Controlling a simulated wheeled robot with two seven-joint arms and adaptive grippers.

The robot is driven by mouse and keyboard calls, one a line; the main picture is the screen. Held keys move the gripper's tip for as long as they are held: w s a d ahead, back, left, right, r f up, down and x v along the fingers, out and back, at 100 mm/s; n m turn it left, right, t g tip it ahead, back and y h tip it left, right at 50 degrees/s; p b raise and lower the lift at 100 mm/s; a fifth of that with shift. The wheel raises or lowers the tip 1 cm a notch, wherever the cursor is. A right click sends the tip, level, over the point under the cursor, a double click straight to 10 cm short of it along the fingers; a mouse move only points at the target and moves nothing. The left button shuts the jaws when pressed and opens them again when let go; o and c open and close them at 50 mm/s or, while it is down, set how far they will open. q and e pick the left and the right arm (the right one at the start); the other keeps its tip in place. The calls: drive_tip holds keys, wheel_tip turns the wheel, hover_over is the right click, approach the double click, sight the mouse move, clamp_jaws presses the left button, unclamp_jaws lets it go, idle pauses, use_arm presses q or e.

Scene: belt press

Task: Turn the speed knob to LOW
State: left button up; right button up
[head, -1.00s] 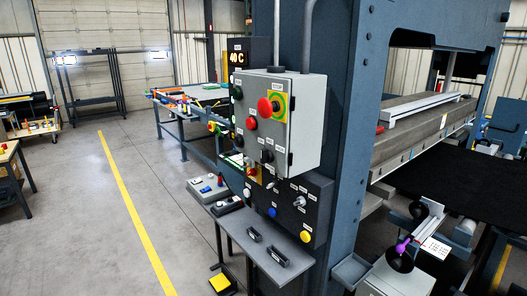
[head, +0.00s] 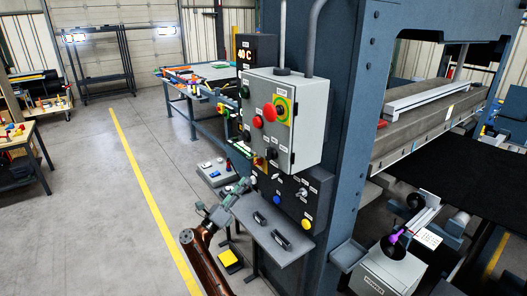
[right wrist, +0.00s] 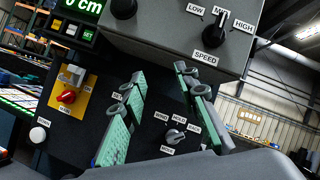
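The speed knob (right wrist: 214,36) is a black knob on the grey control box, above a SPEED label. LOW is at its upper left and HIGH at its right. Its white pointer seems to aim up at the middle label, partly covered. In the head view the knob (head: 272,153) is small at the box's lower edge. My right gripper (head: 244,186) is left of and below the box, in front of the lower panel. In the right wrist view my right gripper (right wrist: 160,80) has its two green-padded fingers apart with nothing between them. My left gripper is out of view.
The red stop button (head: 269,112) is on the grey box (head: 300,145). The black lower panel (right wrist: 75,130) carries a red knob (right wrist: 67,96) and a grey HOLD selector (right wrist: 175,135). A grey shelf (head: 275,240) with two handles juts out below. Open floor lies left.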

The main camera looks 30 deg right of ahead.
sight(266, 152)
drive_tip(key=s+a+r+m+g+y+p, duration=0.1)
drive_tip(key=s+r+m+g+y, duration=0.15)
drive_tip(key=r+m, duration=0.35)
drive_tip(key=s+a+r+m+g+y+p, duration=0.1)
drive_tip(key=s+r+m+g+y, duration=0.2)
drive_tip(key=r, duration=0.5)
drive_tip(key=shift+m+g+h, duration=0.25)
drive_tip(key=shift+m+h, duration=0.3)
drive_tip(key=shift+m, duration=0.15)
drive_tip(key=d+p, duration=0.1)
drive_tip(key=d, duration=0.2)
drive_tip(key=d+p, duration=0.1)
drive_tip(key=d, duration=0.2)
drive_tip(key=shift+w+d+r, duration=0.15)
drive_tip(key=shift+w+d, duration=0.05)
drive_tip(key=shift+d, duration=0.2)
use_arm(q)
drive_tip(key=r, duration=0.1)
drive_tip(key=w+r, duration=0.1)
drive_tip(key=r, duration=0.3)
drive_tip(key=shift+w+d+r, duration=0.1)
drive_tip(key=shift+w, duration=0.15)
use_arm(e)
drive_tip(key=shift+w+d, duration=0.1)
drive_tip(key=shift+d, duration=0.3)
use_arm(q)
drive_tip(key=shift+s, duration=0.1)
use_arm(e)
clamp_jaws()
